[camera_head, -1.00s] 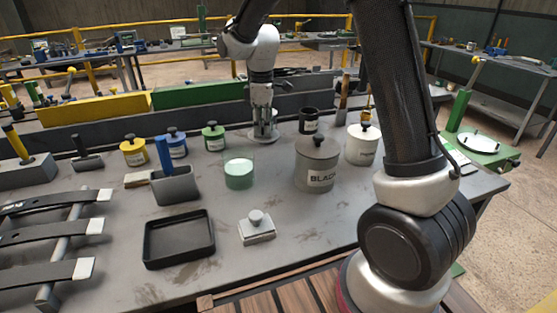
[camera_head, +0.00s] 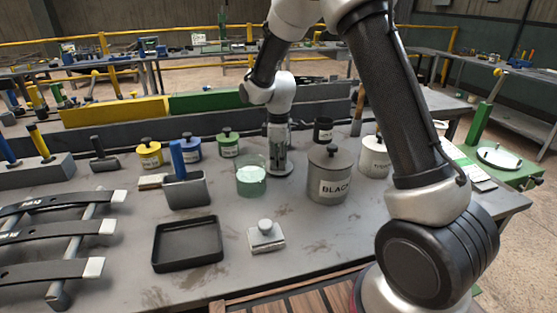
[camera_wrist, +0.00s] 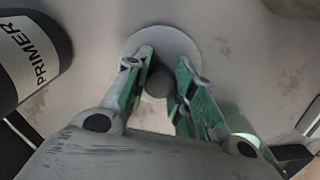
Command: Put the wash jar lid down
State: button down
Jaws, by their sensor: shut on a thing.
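The wash jar lid is a pale round disc with a dark knob. My gripper (camera_head: 279,150) is shut on the lid's knob and points down. The lid (camera_head: 284,170) is at or just above the table, behind and right of the open glass wash jar (camera_head: 251,182), which holds pale green liquid. I cannot tell whether the lid touches the table. In the wrist view the lid (camera_wrist: 180,42) lies flat below the green fingers of my gripper (camera_wrist: 168,70), with the knob (camera_wrist: 159,82) between them.
A grey BLACK canister (camera_head: 328,178) stands close right of the lid. A dark PRIMER pot (camera_head: 323,130) is behind it; it also shows in the wrist view (camera_wrist: 28,60). A green-lidded pot (camera_head: 229,146) stands to the left. The table front of the jar is partly clear.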

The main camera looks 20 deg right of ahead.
jog(key=shift+f, duration=0.1)
jog(key=c, duration=1.2)
grip_release()
